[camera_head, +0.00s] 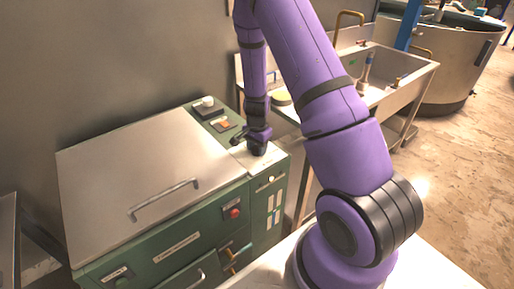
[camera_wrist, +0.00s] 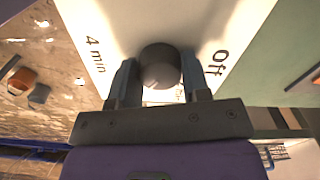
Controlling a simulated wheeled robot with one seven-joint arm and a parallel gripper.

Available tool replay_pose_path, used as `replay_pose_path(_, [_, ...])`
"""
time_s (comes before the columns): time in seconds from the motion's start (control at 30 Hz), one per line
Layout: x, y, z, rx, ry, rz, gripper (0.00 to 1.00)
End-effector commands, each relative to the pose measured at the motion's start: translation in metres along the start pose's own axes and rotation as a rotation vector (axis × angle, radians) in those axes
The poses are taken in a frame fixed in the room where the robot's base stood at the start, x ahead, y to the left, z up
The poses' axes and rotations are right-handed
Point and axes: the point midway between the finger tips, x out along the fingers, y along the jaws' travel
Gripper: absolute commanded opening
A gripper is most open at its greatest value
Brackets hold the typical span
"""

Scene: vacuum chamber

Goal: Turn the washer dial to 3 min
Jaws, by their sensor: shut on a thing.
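The washer dial (camera_wrist: 160,62) is a round dark grey knob on a white panel (camera_wrist: 95,15) in the wrist view. "4 min" is printed left of it and "off" right of it. Another label below the dial is mostly hidden by my gripper. A faint light mark shows on the knob's lower part; I cannot tell its exact setting. My gripper (camera_wrist: 158,75) has one finger on each side of the dial and is shut on it. In the head view my gripper (camera_head: 257,147) points down on the right top of the green washer (camera_head: 263,205) and hides the dial.
The washer's metal lid (camera_head: 140,170) with a bar handle lies closed to the left. A small control box (camera_head: 208,108) sits at the back of the washer. A metal sink (camera_head: 400,70) stands behind on the right. Open floor (camera_head: 460,170) lies at the right.

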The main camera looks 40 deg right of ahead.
Motion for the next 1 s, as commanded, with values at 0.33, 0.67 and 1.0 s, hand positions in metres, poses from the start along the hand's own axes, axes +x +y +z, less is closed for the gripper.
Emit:
replay_pose_path(0.33, [0.000, 0.000, 0.000, -0.001, 0.001, -0.001, 0.69])
replay_pose_path(0.67, [-0.004, -0.001, 0.000, -0.002, 0.001, -0.001, 0.69])
replay_pose_path(1.0, [-0.058, -0.001, 0.000, -0.004, 0.003, -0.004, 0.69])
